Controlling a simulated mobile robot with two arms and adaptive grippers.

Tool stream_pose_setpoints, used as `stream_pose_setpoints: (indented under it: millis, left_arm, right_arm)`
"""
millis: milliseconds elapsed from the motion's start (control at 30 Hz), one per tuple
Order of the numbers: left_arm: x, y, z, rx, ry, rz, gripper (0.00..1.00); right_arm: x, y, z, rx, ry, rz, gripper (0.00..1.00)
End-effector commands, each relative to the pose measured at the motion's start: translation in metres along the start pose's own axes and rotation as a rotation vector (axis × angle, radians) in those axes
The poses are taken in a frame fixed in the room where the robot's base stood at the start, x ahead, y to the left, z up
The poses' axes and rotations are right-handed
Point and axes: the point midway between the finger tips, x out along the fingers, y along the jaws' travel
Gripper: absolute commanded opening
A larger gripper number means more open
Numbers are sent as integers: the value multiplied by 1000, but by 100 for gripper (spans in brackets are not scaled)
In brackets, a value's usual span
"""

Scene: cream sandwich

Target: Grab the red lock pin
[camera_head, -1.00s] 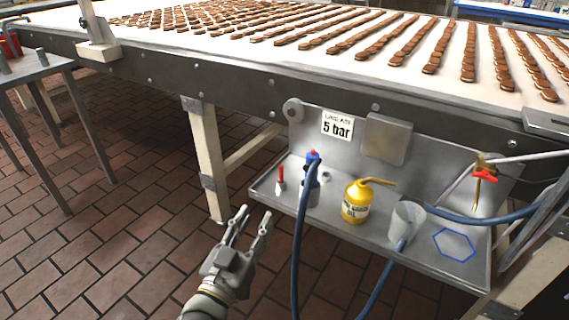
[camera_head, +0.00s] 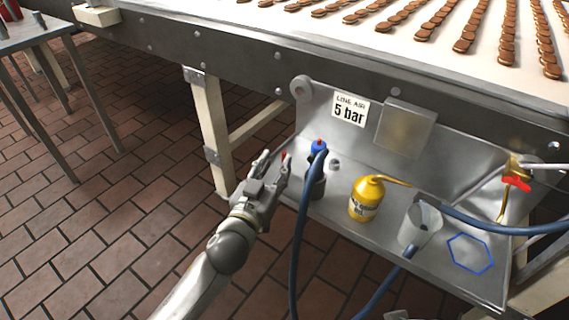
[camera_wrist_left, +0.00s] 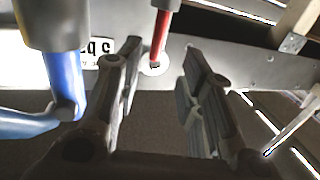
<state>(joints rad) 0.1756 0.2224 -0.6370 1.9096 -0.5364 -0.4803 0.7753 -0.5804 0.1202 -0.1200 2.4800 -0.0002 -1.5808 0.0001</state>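The red lock pin (camera_head: 284,155) is on the metal shelf (camera_head: 337,205) under the conveyor. Whether a finger touches the pin cannot be told.
A blue-capped device (camera_head: 317,180) with a blue hose (camera_head: 298,240) stands just right of my left gripper. Farther right are a yellow oil can (camera_head: 366,200), a grey cup (camera_head: 419,228) and a blue hexagon outline (camera_head: 471,254). A wooden leg (camera_head: 213,140) stands left.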

Motion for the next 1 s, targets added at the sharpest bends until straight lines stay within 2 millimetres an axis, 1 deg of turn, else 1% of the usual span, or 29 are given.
stream_pose_setpoints:
  millis: [267, 400, 500, 700, 767, 900, 1000]
  left_arm:
    - [33, 6, -2, 1, 2, 1, 35]
    - [47, 6, -2, 0, 0, 1, 35]
    - [50, 6, -2, 0, -1, 1, 35]
    - [50, 6, -2, -1, -1, 1, 35]
    - [50, 6, -2, -1, -1, 1, 29]
    - [50, 6, -2, -1, -1, 1, 11]
    - [50, 6, -2, -1, -1, 1, 0]
  right_arm:
    - [8, 0, 3, 0, -1, 0, 0]
    - [9, -2, -12, -2, 63, -3, 0]
    - [9, -2, -15, -3, 76, -4, 0]
    - [9, -2, -16, -3, 77, -3, 0]
    - [9, -2, -16, -3, 77, -3, 0]
    - [9, -2, -16, -3, 76, -3, 0]
    - [9, -2, -15, -3, 76, -3, 0]
